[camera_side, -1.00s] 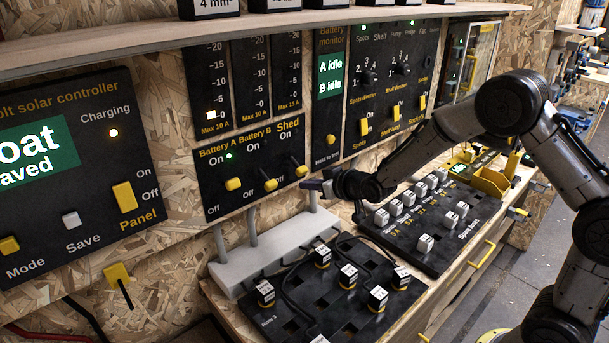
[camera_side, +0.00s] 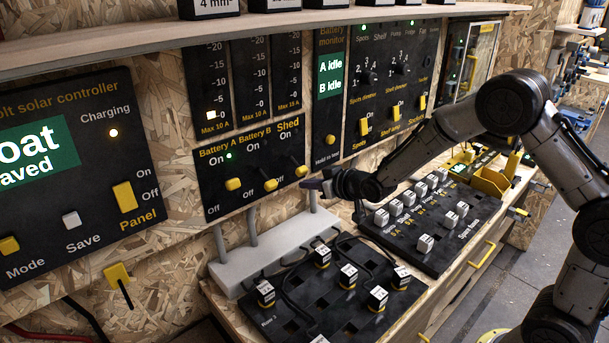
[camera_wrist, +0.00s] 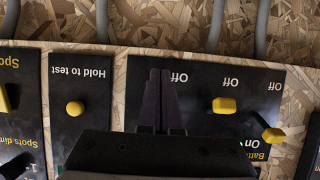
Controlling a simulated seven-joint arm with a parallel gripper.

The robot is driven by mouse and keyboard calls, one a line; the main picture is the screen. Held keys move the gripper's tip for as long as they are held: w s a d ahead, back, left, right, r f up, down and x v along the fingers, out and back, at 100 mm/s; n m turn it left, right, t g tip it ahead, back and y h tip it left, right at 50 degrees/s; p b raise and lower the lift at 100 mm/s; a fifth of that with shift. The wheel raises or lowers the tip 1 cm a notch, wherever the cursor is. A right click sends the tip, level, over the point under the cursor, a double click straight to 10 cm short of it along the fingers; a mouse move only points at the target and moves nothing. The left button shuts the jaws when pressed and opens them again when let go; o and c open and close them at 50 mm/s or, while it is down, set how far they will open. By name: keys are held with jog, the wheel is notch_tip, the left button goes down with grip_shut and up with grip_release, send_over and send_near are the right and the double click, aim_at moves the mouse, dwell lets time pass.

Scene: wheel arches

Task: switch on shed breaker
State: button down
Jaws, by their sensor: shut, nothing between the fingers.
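The breaker panel (camera_side: 215,204) has three yellow levers marked Battery A, Battery B and Shed. The Shed breaker lever (camera_side: 301,171) is at its right end, low toward the Off side, with no lit lamp seen above it. My gripper (camera_side: 307,185) is shut and empty, its dark fingertips just below and right of that lever; I cannot tell whether they touch. In the wrist view, which is upside down, my shut fingers (camera_wrist: 160,75) lie over the Shed column beside an Off label, and the Shed lever is hidden behind my gripper.
The Battery B lever (camera_side: 270,185) and Battery A lever (camera_side: 233,184) are left of Shed; a green lamp (camera_side: 229,155) glows above Battery A. The battery monitor's yellow button (camera_side: 331,139) is to the upper right. A grey conduit box (camera_side: 275,253) and plug board (camera_side: 325,285) lie below.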

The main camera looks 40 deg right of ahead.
jog(key=shift+r, duration=2.1)
send_near(305, 170)
jog(key=shift+s+f, duration=0.95)
jog(key=shift+s, duration=0.1)
